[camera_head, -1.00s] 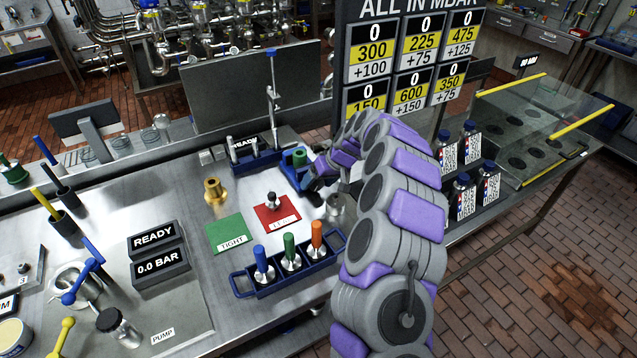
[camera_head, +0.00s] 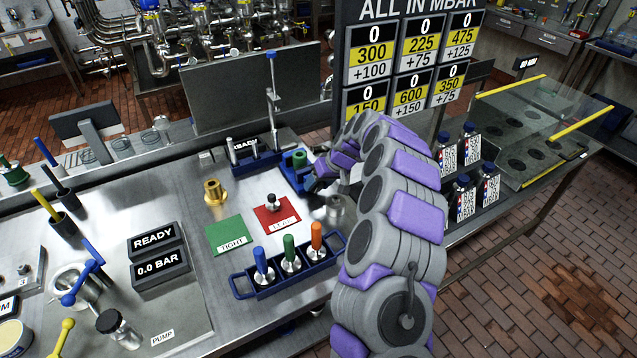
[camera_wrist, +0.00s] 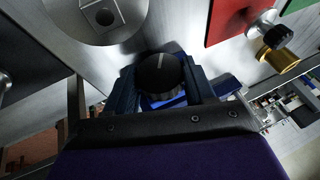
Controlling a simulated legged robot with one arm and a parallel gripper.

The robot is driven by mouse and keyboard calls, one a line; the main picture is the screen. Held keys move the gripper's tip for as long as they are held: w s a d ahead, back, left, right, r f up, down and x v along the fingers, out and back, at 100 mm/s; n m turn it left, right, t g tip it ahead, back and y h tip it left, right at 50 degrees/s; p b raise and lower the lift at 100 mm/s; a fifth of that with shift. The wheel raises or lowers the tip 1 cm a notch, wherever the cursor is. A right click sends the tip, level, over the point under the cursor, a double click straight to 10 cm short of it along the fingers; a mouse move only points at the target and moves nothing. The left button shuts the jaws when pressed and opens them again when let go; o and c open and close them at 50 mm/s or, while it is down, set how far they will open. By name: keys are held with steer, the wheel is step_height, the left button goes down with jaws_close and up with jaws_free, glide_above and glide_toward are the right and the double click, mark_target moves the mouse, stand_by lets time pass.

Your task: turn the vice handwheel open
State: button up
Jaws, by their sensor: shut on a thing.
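The blue vice (camera_head: 293,184) stands on the steel bench in the head view, with a green cylindrical part (camera_head: 300,158) at its top. My gripper (camera_head: 318,184) is at the vice's front right side, and my arm partly hides that area. In the wrist view, my gripper (camera_wrist: 160,88) is shut on a round black handwheel (camera_wrist: 160,72) with a white line on its face. One finger is on each side of the handwheel. Blue vice parts (camera_wrist: 165,101) show just below it. The vice jaws are too small to read clearly.
A red mat (camera_head: 268,219) with a small fitting, a green mat (camera_head: 225,235) and a brass fitting (camera_head: 214,192) lie left of the vice. A blue rack (camera_head: 262,290) with several coloured-handled tools is in front. Labelled bottles (camera_head: 463,197) stand right of my arm.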

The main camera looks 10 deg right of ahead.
steer(key=shift+p, duration=0.35)
steer(key=shift+s+r+h+p, duration=0.1)
steer(key=shift+h+p, duration=0.4)
steer(key=shift+p, duration=0.15)
steer(key=h+p, duration=0.1)
steer(key=p, duration=0.2)
steer(key=shift+a+n+t+h, duration=0.15)
steer(key=shift+n+t+h, duration=0.25)
steer(key=shift+a+t+h+p, duration=0.1)
steer(key=shift+t+h+p, duration=0.3)
steer(key=shift+h+p, duration=0.7)
steer(key=shift+a+n+h, duration=0.1)
steer(key=shift+n+h, duration=0.2)
steer(key=o, duration=1.1)
steer(key=shift+a, duration=0.1)
steer(key=shift+c, duration=0.2)
steer(key=p+v, duration=0.2)
steer(key=v, duration=1.5)
steer(key=shift+s+p, duration=0.3)
steer(key=shift+p, duration=0.05)
